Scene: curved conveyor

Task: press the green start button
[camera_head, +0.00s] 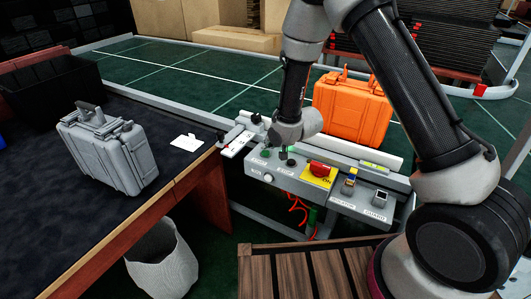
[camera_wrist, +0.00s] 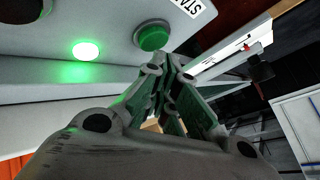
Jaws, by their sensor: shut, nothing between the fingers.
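The green start button (camera_wrist: 153,36) is a round green cap in a dark ring, with part of a START label beside it in the wrist view. In the head view the green button (camera_head: 265,153) sits at the left end of the grey control panel (camera_head: 310,184). My gripper (camera_wrist: 172,62) is shut and empty, its fingertips just below and right of the button in the wrist view. I cannot tell whether they touch it. In the head view my gripper (camera_head: 281,143) is over the panel's left part, its fingertips hard to make out.
A lit green lamp (camera_wrist: 86,50) glows near the button. A red emergency stop (camera_head: 320,168) is further right on the panel. An orange case (camera_head: 352,108) stands behind it.

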